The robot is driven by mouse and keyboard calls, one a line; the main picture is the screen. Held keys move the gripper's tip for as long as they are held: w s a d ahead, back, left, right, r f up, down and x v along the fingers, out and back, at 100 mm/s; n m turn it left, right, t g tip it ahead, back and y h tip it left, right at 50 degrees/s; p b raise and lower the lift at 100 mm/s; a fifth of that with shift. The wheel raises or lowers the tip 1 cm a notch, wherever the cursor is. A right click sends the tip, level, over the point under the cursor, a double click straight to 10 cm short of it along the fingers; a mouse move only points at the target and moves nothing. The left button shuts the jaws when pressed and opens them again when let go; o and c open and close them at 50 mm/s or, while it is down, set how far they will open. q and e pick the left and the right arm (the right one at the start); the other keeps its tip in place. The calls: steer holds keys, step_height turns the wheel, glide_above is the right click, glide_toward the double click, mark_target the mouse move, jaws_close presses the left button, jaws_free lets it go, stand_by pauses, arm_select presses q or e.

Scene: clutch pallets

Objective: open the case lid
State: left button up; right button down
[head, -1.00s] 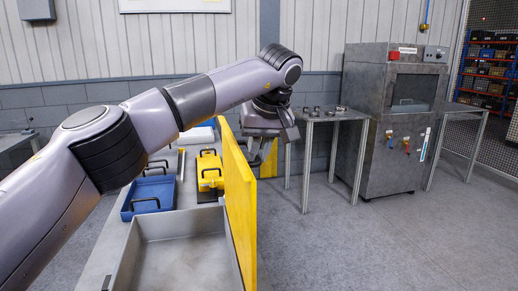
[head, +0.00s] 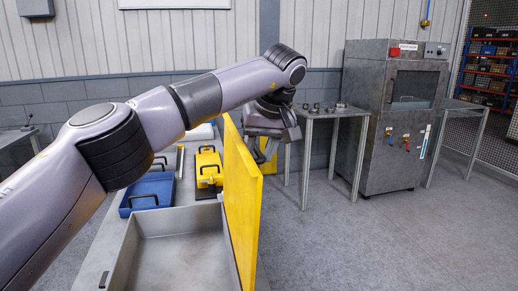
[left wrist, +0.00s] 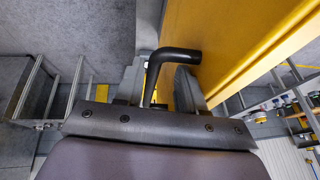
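The grey case (head: 118,262) stands open at the front of the table, and its inside looks empty. Its yellow lid (head: 243,205) stands about upright along the case's right side. My left gripper (head: 285,135) is on the outer, right side of the lid, near its far end. In the left wrist view the yellow lid (left wrist: 235,40) fills the upper right. A black bent handle (left wrist: 178,56) on it reaches between the fingers of my left gripper (left wrist: 158,80). The fingers stand apart with a gap around the handle. My right gripper is not in view.
Behind the case are a blue case (head: 150,190) and a small yellow case (head: 208,170) with black handles. A side table (head: 333,113) with small metal parts and a grey cabinet (head: 388,160) stand to the right. The floor right of the lid is clear.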

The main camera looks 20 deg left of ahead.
arm_select(q)
steer(key=shift+r, duration=0.1)
steer(key=v, duration=0.7)
